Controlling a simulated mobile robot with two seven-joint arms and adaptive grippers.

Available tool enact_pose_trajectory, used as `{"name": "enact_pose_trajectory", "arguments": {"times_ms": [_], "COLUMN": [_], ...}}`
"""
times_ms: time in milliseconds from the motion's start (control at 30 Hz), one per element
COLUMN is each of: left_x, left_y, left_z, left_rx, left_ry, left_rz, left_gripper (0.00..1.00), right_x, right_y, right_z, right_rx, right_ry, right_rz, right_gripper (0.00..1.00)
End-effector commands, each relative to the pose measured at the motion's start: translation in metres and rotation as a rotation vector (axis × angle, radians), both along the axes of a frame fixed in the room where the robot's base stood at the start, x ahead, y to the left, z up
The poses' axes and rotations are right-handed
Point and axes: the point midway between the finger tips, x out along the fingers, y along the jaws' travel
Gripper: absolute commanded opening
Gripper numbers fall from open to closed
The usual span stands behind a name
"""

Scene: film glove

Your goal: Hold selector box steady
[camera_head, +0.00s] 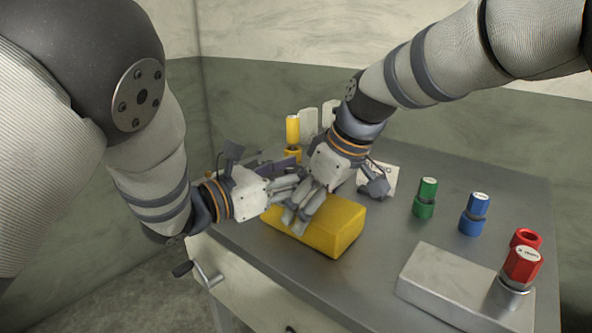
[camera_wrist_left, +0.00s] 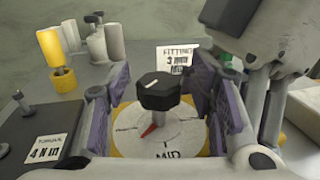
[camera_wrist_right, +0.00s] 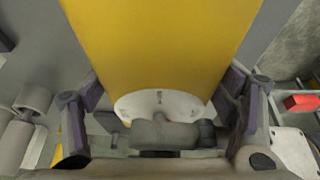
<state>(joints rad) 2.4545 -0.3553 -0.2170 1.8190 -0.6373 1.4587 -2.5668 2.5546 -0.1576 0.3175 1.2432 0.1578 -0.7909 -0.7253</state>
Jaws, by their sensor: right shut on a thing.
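The selector box is a long yellow block (camera_head: 335,232) lying on the grey table. A white dial (camera_wrist_left: 150,138) marked MID, with a red pointer, is on it, and a black knob (camera_wrist_left: 159,92) stands up from the dial. My right gripper (camera_head: 298,222) reaches down over the box and is shut on its sides; the right wrist view shows the yellow body (camera_wrist_right: 160,45) between the finger pads. My left gripper (camera_head: 296,186) is open, its purple pads on either side of the knob with gaps visible. In the head view, the grippers hide the dial and knob.
Green (camera_head: 425,198), blue (camera_head: 473,213) and red (camera_head: 521,265) fittings stand to the right, the red one by a pale block (camera_head: 440,278). A yellow cylinder (camera_head: 292,130) stands at the back. A TORQUE card (camera_wrist_left: 44,148) lies on a dark box. A crank (camera_head: 205,272) juts out from the table front.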

Motion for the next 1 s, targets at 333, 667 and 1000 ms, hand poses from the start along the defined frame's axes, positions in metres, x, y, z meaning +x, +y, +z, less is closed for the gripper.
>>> {"name": "enact_pose_trajectory", "arguments": {"times_ms": [333,667,1000], "left_x": [0.002,0.002,-0.001], "left_y": [0.001,0.001,0.044], "left_z": [-0.001,-0.002,-0.003], "left_rx": [-0.005,-0.004,0.000], "left_ry": [0.001,0.000,0.006], "left_rz": [-0.101,-0.530,-0.692], "left_gripper": [0.51,0.51,0.51], "right_x": [0.000,0.000,0.000], "right_y": [-0.001,-0.001,-0.002], "right_z": [-0.003,-0.003,-0.003], "right_rx": [0.000,-0.001,-0.002], "right_ry": [0.008,0.007,0.006], "right_rz": [-0.005,-0.005,-0.005], "right_gripper": [0.29,0.29,0.29]}}
